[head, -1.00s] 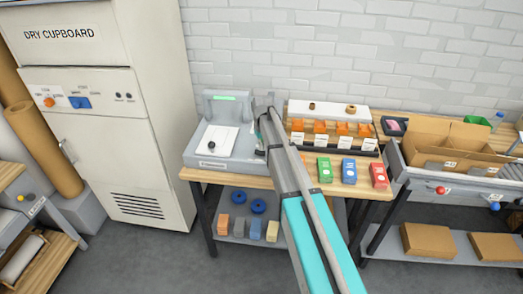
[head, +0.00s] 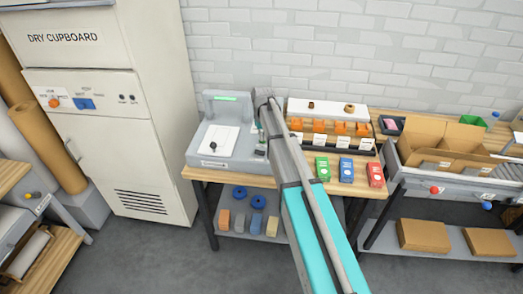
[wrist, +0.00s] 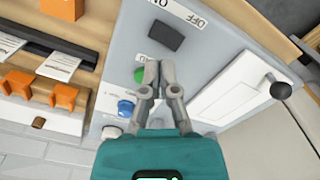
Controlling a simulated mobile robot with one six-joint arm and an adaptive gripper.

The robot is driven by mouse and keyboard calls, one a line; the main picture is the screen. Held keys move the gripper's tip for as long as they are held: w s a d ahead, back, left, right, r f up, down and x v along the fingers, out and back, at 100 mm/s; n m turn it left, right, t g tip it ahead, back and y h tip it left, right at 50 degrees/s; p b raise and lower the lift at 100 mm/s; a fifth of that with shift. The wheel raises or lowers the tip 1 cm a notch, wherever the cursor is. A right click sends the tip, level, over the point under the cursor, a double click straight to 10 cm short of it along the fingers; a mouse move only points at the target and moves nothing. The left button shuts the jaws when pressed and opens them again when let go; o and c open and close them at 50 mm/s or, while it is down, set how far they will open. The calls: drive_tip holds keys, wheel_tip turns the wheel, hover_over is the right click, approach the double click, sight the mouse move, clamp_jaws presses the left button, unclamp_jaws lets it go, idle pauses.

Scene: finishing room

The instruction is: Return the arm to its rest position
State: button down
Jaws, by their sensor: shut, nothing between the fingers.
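My gripper (wrist: 153,72) is shut with nothing between its fingers, close over the control panel of a grey machine in the wrist view. A black rocker switch (wrist: 165,36) marked ON and OFF, a green button (wrist: 140,75) and a blue knob (wrist: 126,108) are around the fingertips. I cannot tell whether the fingers touch the panel. In the head view my arm (head: 290,160) reaches from the lower right up to the right side of the grey machine (head: 205,160) on the bench. The arm hides part of the panel there.
Orange holders (head: 319,126) with white cards stand right of my arm. Green (head: 322,168), blue (head: 346,170) and red (head: 375,175) boxes stand at the bench front. An open cardboard box (head: 440,150) is at the right, a dry cupboard (head: 130,150) at the left. Floor in front is clear.

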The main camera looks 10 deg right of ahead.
idle(0.3)
drive_tip(key=shift+s, duration=0.2)
drive_tip(key=s+d+m, duration=0.1)
drive_tip(key=s+m, duration=0.1)
drive_tip(key=s, duration=2.6)
drive_tip(key=shift+s, duration=0.25)
